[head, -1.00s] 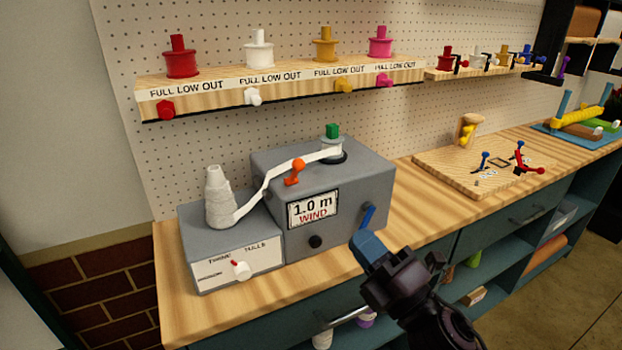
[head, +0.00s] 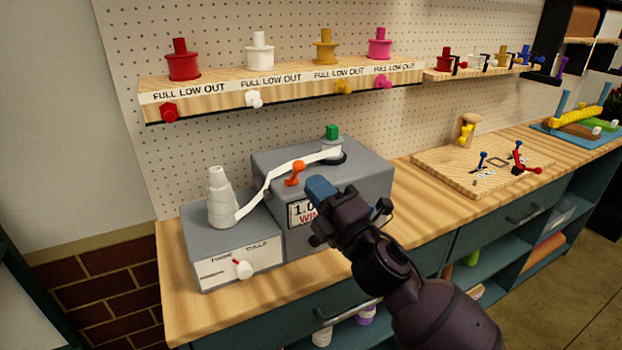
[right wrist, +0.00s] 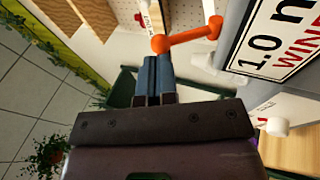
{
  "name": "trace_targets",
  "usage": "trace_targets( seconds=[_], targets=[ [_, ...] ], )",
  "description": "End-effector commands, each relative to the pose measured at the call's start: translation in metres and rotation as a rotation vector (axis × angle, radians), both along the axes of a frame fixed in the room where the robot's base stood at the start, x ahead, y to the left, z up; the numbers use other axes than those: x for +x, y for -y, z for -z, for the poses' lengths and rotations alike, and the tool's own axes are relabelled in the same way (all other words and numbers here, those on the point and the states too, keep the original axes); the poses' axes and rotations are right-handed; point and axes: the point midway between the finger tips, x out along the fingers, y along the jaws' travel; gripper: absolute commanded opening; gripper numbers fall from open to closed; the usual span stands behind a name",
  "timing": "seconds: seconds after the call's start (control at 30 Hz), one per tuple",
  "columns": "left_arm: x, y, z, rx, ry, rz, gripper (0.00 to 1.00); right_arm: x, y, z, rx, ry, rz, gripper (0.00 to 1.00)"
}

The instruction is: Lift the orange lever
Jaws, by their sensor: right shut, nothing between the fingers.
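The orange lever (head: 294,173) stands on top of the grey winding machine (head: 370,178), near its front left edge, beside the white ribbon (head: 285,174). In the right wrist view the lever (right wrist: 188,37) shows as an orange arm with a rounded knob, just beyond my fingertips. My right gripper (head: 318,186) is shut and empty, with its blue fingers to the right of the lever in the head view. In the right wrist view its fingers (right wrist: 154,62) lie together near the knob; whether they touch it I cannot tell. My left gripper is not in view.
A white-wrapped cone (head: 220,198) stands on the lower grey box at left, with a white knob (head: 243,269) on its front. The shelf (head: 290,88) above carries coloured spools. A wooden board (head: 470,176) with small levers lies to the right.

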Motion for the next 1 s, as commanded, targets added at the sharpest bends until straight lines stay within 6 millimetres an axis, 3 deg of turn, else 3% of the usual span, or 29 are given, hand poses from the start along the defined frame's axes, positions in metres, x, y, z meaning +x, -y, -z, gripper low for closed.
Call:
trace_targets(
  seconds=[0.2, 0.67, 1.0],
  targets=[
    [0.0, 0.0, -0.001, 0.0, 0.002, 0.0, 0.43, 0.013, -0.009, -0.007, 0.001, -0.001, 0.0, 0.0],
    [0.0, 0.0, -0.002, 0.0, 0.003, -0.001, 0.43, 0.015, -0.01, -0.008, -0.001, -0.001, 0.0, 0.0],
    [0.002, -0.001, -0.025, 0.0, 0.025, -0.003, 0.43, 0.017, -0.011, -0.019, -0.027, -0.053, 0.0, 0.0]
  ],
)
